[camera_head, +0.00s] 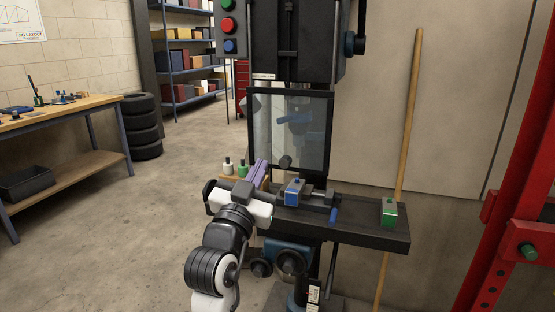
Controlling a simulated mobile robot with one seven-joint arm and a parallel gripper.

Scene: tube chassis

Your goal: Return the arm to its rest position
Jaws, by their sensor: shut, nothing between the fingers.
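My arm rises from the bottom of the view, left of centre, with a white and dark wrist. My gripper (243,188) is at its end, over the left part of the dark drill press table (374,237). Its fingers are small in the picture and look shut and empty. A purple object (257,174) is just behind it, and I cannot tell if they touch.
A vise with a blue block (294,191) is right of my gripper. A green-topped block (389,211) sits at the table's right end. A clear guard (290,130) hangs above. A wooden pole (410,120) leans behind. Open floor (120,235) lies left, before a workbench (60,112).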

